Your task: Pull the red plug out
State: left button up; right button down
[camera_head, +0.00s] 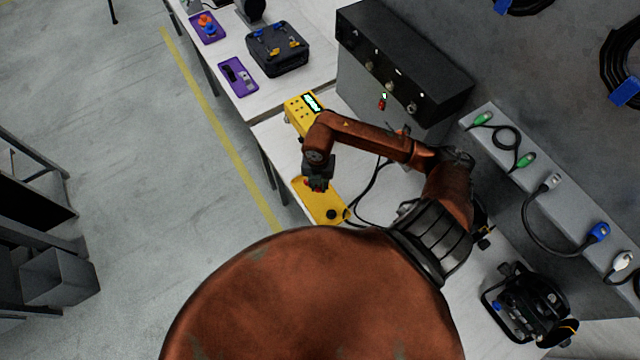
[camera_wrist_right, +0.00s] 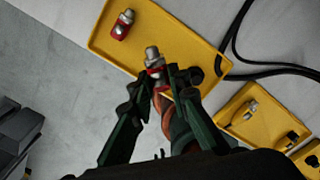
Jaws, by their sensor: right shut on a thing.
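A yellow panel (camera_head: 322,209) lies on the white bench. In the right wrist view the panel (camera_wrist_right: 185,30) carries a red-collared metal post (camera_wrist_right: 121,27) and a black round knob or plug (camera_wrist_right: 213,78). My right gripper (camera_head: 317,186) is over the panel. In the right wrist view the gripper (camera_wrist_right: 165,79) is shut on the red plug (camera_wrist_right: 157,73), with a metal end (camera_wrist_right: 152,54) showing beyond the fingertips. The fingers hide part of the plug, so I cannot tell whether it is seated or free. My left gripper is not in view.
A yellow meter (camera_head: 301,109) with a lit display stands behind my forearm. A black-fronted cabinet (camera_head: 405,62) stands at the back. Black cables (camera_wrist_right: 235,40) run right of the panel. A black device (camera_head: 530,305) sits at front right.

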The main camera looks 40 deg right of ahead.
aim_at(320, 186)
jog(key=shift+s+d+f+m, duration=0.1)
jog(key=shift+s+f+m, duration=0.1)
jog(key=shift+m, duration=0.2)
notch_tip(320, 186, down, 8)
jog(key=b, duration=0.6)
jog(key=shift+f, duration=0.25)
jog(key=c, duration=1.7)
grip_release()
jog(key=shift+c, duration=0.2)
jog(key=shift+w, duration=0.1)
notch_tip(320, 186, up, 12)
jog(key=shift+r, duration=0.1)
jog(key=shift+f, duration=0.2)
